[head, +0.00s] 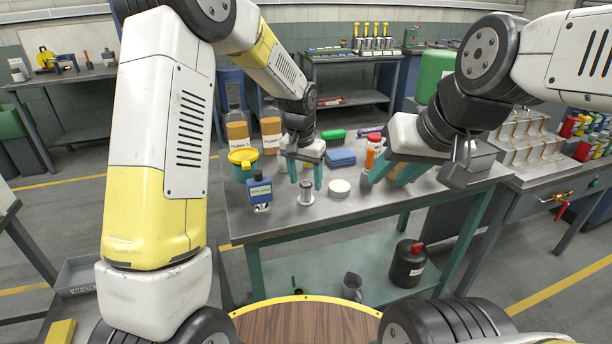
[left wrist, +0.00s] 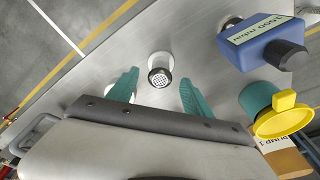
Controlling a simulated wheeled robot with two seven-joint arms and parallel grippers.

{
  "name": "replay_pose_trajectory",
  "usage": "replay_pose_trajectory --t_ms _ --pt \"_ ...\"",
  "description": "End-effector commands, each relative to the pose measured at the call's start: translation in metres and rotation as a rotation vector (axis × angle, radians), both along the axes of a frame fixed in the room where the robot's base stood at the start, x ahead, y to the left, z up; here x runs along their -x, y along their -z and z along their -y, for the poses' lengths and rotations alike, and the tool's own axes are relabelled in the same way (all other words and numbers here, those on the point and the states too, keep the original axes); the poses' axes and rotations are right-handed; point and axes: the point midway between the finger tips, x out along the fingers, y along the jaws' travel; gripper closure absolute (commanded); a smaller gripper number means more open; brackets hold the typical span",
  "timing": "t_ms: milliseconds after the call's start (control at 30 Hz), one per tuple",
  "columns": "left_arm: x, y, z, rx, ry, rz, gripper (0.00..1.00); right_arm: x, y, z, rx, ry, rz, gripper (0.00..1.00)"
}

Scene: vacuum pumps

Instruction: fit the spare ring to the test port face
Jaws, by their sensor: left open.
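My left gripper (head: 304,174) is open, pointing down above the table. A short metal port (head: 306,194) with a flanged foot stands just below it. In the left wrist view, the port's round mesh-covered face (left wrist: 160,77) shows between the open fingers (left wrist: 160,88), with no visible contact. I cannot tell whether a ring lies on that face, and I cannot make out a separate spare ring. My right gripper (head: 394,178) has its fingers apart and looks empty, over the table's right part.
A blue gauge (head: 260,190) stands left of the port, and a teal pot with a yellow lid (head: 243,157) behind it. A white round tin (head: 340,188) sits right of the port.

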Motion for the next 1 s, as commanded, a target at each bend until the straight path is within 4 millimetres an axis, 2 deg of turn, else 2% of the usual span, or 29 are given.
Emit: replay_pose_trajectory --t_ms 33,300,667,1000 --pt "0.0 0.0 0.0 0.0 0.0 0.0 0.45 0.0 0.0 0.0 0.0 0.0 0.0 0.64" --pt "0.0 0.0 0.0 0.0 0.0 0.0 0.98 0.0 0.0 0.0 0.0 0.0 0.0 0.64" --pt "0.0 -0.003 0.0 0.0 0.0 0.001 1.0 0.0 0.0 0.0 0.0 0.0 0.0 0.64" --pt "0.004 -0.038 0.002 0.0 0.003 0.0 1.0 0.0 0.0 0.0 0.0 0.0 0.0 0.64"
